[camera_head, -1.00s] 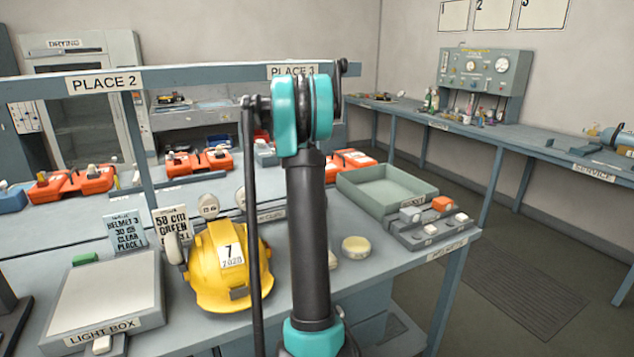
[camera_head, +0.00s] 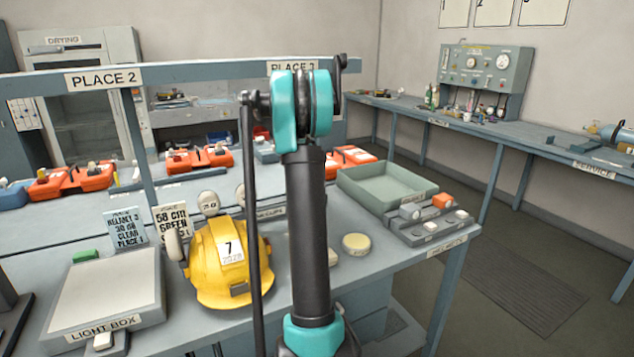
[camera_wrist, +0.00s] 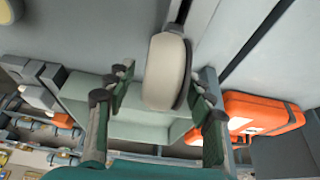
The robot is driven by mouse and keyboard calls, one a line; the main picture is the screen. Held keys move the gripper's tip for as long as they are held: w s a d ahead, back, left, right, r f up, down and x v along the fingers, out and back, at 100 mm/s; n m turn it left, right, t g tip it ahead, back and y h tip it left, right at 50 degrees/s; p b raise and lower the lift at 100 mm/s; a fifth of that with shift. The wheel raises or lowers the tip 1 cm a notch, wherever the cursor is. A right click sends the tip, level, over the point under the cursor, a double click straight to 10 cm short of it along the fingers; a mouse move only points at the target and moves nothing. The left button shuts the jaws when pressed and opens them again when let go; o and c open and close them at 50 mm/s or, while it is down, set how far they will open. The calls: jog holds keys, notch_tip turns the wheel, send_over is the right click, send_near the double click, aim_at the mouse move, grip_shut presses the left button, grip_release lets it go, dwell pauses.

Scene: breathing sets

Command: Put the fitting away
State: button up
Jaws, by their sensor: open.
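My gripper (camera_wrist: 160,88) is open in the wrist view, its two dark green fingers spread apart. A round cream pad with a dark rim (camera_wrist: 162,72), possibly the fitting, lies between the fingertips, with gaps on both sides. A dark rod or strap runs from its top. In the head view my arm hides the gripper. A yellow helmet (camera_head: 222,272) marked 7 sits at the front, with a grey ear cup at its left. Round cream pieces stand behind it (camera_head: 208,203), and another lies to the right (camera_head: 356,245). Which one is the fitting is unclear.
A light box (camera_head: 105,285) is at left. Instruction cards (camera_head: 127,228) stand behind it. Orange cases (camera_head: 72,182) line the back.

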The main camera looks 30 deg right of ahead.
jog(key=v, duration=1)
jog(key=shift+a+r, duration=0.1)
jog(key=shift+r, duration=0.3)
jog(key=shift+s, duration=0.1)
